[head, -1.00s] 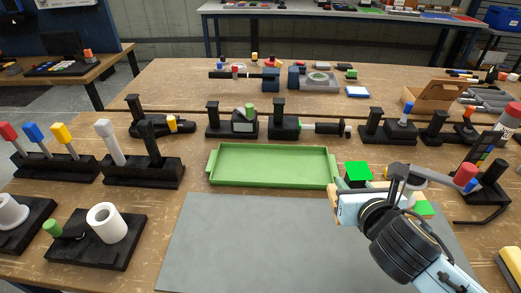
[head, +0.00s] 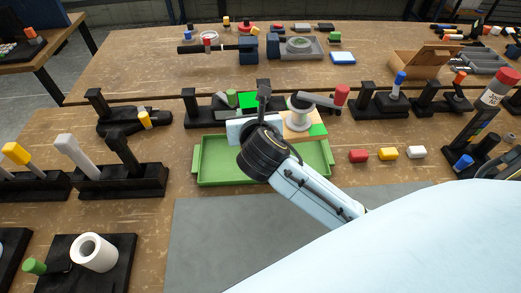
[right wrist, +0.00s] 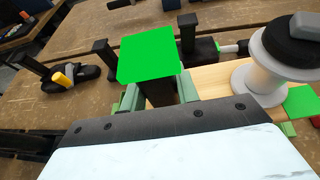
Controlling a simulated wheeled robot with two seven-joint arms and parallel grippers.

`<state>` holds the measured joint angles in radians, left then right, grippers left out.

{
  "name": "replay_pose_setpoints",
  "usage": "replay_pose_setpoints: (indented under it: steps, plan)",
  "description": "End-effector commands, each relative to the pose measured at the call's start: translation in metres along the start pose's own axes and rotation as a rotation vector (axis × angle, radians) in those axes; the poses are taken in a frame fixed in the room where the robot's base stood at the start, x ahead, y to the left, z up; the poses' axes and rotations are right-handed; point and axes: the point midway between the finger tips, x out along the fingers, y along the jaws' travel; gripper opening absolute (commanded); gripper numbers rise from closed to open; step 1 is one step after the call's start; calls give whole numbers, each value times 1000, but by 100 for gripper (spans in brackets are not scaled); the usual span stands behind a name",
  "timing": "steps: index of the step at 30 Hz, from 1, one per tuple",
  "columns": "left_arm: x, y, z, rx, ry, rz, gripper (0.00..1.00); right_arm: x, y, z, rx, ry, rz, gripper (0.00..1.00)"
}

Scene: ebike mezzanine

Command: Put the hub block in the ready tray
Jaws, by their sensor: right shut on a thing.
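The hub block is a wooden block with a white flanged hub (head: 299,113), a crank arm with a red knob, and a dark post capped by a bright green square (head: 249,101). My right gripper (head: 247,118) is shut on that post. In the right wrist view the green cap (right wrist: 150,55) stands between the fingers and the hub (right wrist: 268,75) is to the right. The ready tray (head: 213,180) is green, shallow and empty where it shows. The block is over the tray's back part; my wrist hides part of the tray. I cannot tell whether they touch. My left gripper is not seen.
A grey mat (head: 215,235) lies in front of the tray. Black fixtures stand left and behind, including a holder with a white ring (head: 93,252). A cardboard box (head: 420,64) is at the back right.

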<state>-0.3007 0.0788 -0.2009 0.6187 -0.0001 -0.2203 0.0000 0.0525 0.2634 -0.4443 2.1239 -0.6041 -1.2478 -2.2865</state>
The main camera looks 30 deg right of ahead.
Motion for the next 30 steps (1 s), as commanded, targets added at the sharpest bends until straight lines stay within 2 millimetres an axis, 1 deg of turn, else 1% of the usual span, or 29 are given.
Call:
replay_pose_setpoints:
  steps: [1, 6, 8, 15, 18, 23, 30]
  plan:
    - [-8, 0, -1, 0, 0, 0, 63, 0, 2, 4, 13, 0, -26, 0]
    - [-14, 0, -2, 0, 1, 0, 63, 5, 0, -2, 33, -4, -84, 0]
    - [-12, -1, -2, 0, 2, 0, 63, 8, 0, -9, 36, -3, -91, 0]
    - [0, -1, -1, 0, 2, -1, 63, 24, 0, -49, 35, -3, -94, 0]
    - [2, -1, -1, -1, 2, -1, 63, 28, 0, -57, 35, -6, -93, 0]
    - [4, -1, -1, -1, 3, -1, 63, 31, 0, -64, 36, -6, -93, 0]
    - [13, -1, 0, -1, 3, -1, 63, 42, 0, -93, 35, -4, -91, 0]
